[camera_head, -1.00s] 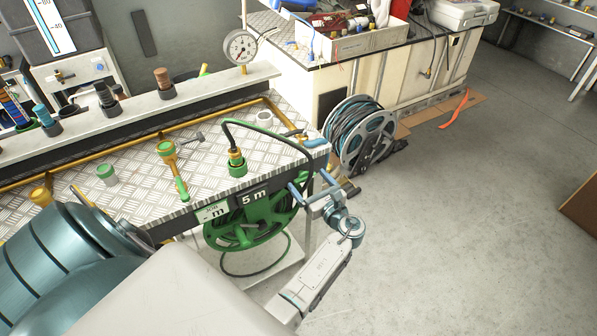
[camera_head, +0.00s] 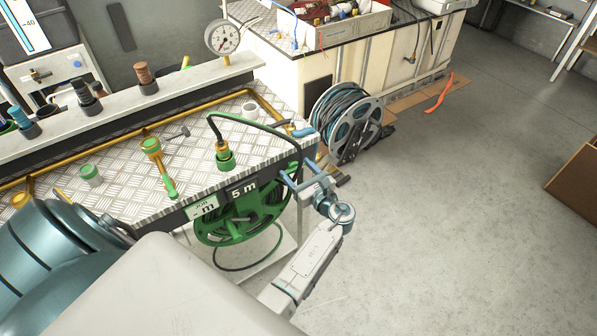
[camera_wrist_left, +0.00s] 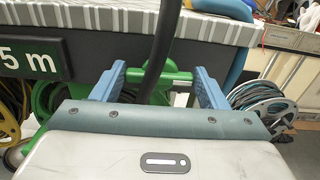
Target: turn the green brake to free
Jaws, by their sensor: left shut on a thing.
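The green hose reel (camera_head: 243,218) hangs below the front edge of the bench, under the 5 m sign (camera_head: 243,187). My left gripper (camera_head: 287,180) is at the reel's right side. In the wrist view its two blue fingers (camera_wrist_left: 160,88) stand on either side of a green part (camera_wrist_left: 172,82), which I take for the green brake. The gripper is shut on this part. The black hose crosses in front of it in the wrist view, and its lower end is hidden by my gripper body. The brake's setting cannot be read. My right gripper is not in view.
The bench top (camera_head: 120,192) holds a green-yellow nozzle (camera_head: 160,165), a hose connector (camera_head: 225,158) and a blue handle (camera_head: 304,131) near its right corner. A grey hose reel (camera_head: 345,122) stands on the floor behind.

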